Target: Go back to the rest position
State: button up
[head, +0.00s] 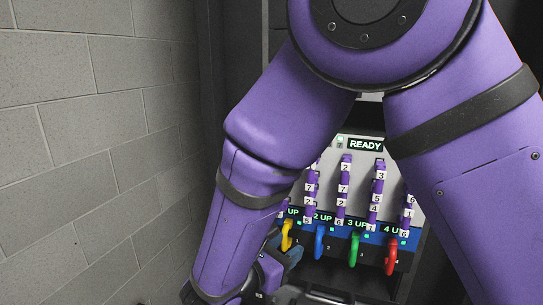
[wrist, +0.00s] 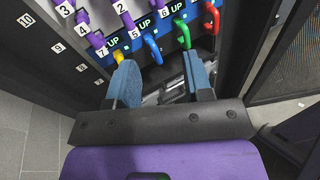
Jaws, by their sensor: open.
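My gripper (wrist: 160,78) is open, its two blue fingers apart, with no object seen held between them. In the head view it is low, left of centre, and mostly hidden by my purple arm. A panel with a row of coloured handles stands in front of it: yellow (head: 286,238), blue (head: 319,243), green (head: 354,250) and red (head: 391,257). In the wrist view the yellow handle (wrist: 118,56) is close to the left finger; I cannot tell whether they touch. The blue handle (wrist: 153,50) shows beyond the gap between the fingers.
A READY sign (head: 365,144) sits above columns of numbered purple pieces (head: 343,190). A grey block wall (head: 90,140) is close on the left. In the wrist view, a dark numbered rack edge (wrist: 60,45) is at left and a dark mesh door (wrist: 285,60) at right.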

jog(key=s+d+r+m+g+y, duration=0.1)
jog(key=d+r+m+g, duration=0.25)
jog(key=d, duration=0.35)
jog(key=s+d+r+m+g, duration=0.25)
jog(key=d+m+g, duration=0.2)
jog(key=d, duration=0.25)
jog(key=s+d+r+m+g+y, duration=0.1)
jog(key=d+r+m+g, duration=0.3)
jog(key=d, duration=0.3)
jog(key=s+d+r+m+t+y, duration=0.2)
jog(key=s+d+r+m+y, duration=0.1)
jog(key=s+m, duration=0.3)
jog(key=s+d+r+m+t+y, duration=0.3)
jog(key=s+d+r+m+y, duration=0.1)
jog(key=m, duration=0.4)
jog(key=shift+s+r+y, duration=0.35)
jog(key=shift+s+y, duration=0.55)
jog(key=shift+y, duration=0.2)
jog(key=shift+w+a+f, duration=0.1)
